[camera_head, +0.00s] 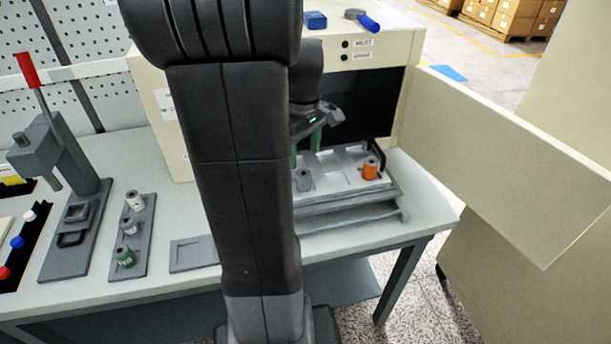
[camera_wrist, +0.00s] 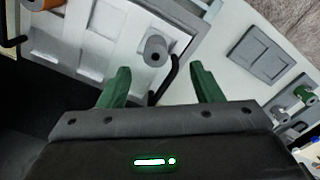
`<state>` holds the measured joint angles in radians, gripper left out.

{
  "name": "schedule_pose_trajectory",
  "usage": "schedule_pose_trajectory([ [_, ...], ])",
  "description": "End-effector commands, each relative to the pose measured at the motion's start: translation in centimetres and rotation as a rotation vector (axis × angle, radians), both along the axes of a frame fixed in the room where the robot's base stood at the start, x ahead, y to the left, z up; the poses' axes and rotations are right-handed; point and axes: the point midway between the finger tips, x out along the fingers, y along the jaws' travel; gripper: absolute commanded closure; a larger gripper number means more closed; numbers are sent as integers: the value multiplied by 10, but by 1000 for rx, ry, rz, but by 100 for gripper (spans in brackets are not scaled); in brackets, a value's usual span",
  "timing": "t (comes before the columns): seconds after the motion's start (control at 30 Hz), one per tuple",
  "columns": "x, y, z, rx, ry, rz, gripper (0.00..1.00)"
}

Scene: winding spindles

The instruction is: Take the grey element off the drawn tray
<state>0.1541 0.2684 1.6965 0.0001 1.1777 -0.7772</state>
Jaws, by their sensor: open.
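The drawn tray (camera_head: 340,194) is pulled out of the cream cabinet on the table. The grey element (camera_head: 303,180), a short cylinder with a hole in its top, stands upright near the tray's front left. It also shows in the wrist view (camera_wrist: 155,50), close to the tray's edge. An orange element (camera_head: 370,168) stands on the tray's right side and shows partly in the wrist view (camera_wrist: 40,4). My gripper (camera_head: 306,160) has green fingers, spread apart and empty. In the wrist view my gripper (camera_wrist: 160,85) has the grey element beyond its fingertips, apart from them.
Black handles stand at the tray's sides, one (camera_wrist: 165,80) close to the grey element. The open cabinet door (camera_head: 500,165) extends at right. An empty grey plate (camera_head: 193,254) and a rack with several elements (camera_head: 133,240) lie left; a lever press (camera_head: 65,175) stands farther left.

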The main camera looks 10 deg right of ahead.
Motion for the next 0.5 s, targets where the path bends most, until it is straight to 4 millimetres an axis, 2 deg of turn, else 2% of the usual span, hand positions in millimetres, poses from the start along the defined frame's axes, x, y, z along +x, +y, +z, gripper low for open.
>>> schedule_pose_trajectory([
  [0.1,0,0,-21,0,3,0,41],
  [0.5,5,-1,-54,1,4,-1,41],
])
